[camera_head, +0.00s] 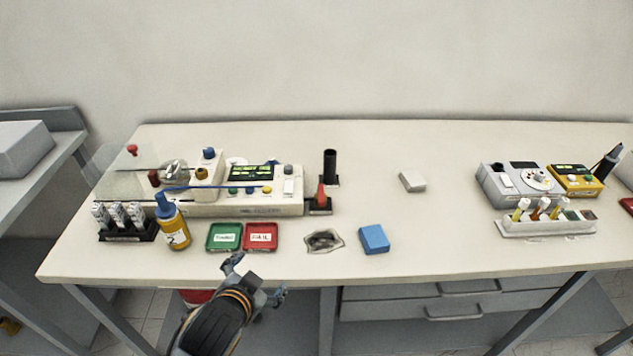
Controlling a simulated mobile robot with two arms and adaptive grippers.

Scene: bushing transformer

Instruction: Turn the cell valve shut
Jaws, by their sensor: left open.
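A cream test instrument (250,204) stands on the left half of the bench. A glass-like cell (175,173) sits on its left part, with a dark red knob (153,178) and a blue-capped fitting (209,154) near it. A small red handle (321,195) stands on a dark base at the instrument's right end. I cannot tell for certain which of these is the cell valve. My left gripper (258,277) is open and empty at the bench's front edge, in front of the red tray and apart from the instrument. My right gripper is out of view.
Green (224,249) and red (261,248) trays, a yellow bottle (174,229) and a syringe rack (126,237) line the front left. A crumpled rag (324,241) and blue block (374,240) lie further right. A black cylinder (330,167) stands behind. The bench middle is mostly clear.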

